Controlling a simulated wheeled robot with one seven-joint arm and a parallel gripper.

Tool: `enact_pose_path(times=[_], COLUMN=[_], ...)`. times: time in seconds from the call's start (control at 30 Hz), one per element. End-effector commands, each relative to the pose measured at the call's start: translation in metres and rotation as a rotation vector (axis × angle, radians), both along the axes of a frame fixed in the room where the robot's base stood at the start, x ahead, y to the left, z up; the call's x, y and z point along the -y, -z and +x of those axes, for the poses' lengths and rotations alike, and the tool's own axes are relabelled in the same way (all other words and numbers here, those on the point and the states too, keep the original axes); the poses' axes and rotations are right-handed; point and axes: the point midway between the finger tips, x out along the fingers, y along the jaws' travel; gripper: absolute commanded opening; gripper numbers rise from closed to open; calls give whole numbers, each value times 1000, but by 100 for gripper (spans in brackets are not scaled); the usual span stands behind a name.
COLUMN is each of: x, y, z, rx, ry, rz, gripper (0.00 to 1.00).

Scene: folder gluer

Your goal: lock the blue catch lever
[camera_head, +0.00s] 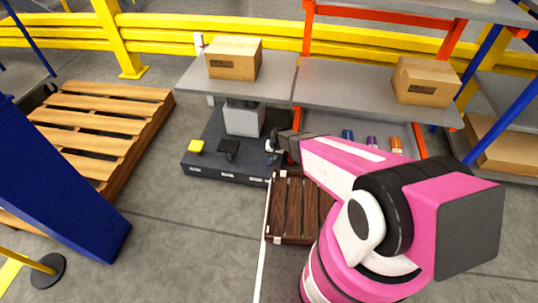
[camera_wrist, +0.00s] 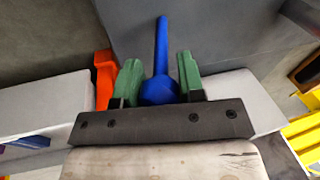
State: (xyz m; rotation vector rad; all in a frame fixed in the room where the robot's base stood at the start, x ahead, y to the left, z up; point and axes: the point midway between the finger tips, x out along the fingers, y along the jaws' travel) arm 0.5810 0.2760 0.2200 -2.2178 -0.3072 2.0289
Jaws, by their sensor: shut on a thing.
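The blue catch lever (camera_wrist: 162,42) is in the middle of the wrist view, a straight blue rod with a rounded, wider part near my gripper. My gripper (camera_wrist: 159,72) has its two green fingers on either side of this wider part and is shut on it. The rod sticks out beyond the fingertips against a dark grey surface. In the head view my gripper (camera_head: 271,145) is at the right side of the dark machine base (camera_head: 208,160). The lever is too small and too covered there to make out its angle.
A grey box-shaped unit (camera_head: 243,118), a black part (camera_head: 229,147) and a yellow block (camera_head: 196,146) are on the base. A brown slatted crate (camera_head: 288,205) lies below my arm. Grey shelves with cardboard boxes (camera_head: 234,58) stand behind.

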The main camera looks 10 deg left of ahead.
Motion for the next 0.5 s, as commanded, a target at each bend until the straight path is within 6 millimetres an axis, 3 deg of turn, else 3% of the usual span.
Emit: enact_pose_path(times=[0.5], x=[22], y=[9], z=[-2], rx=[-2], ry=[-2], rz=[-4], gripper=[0])
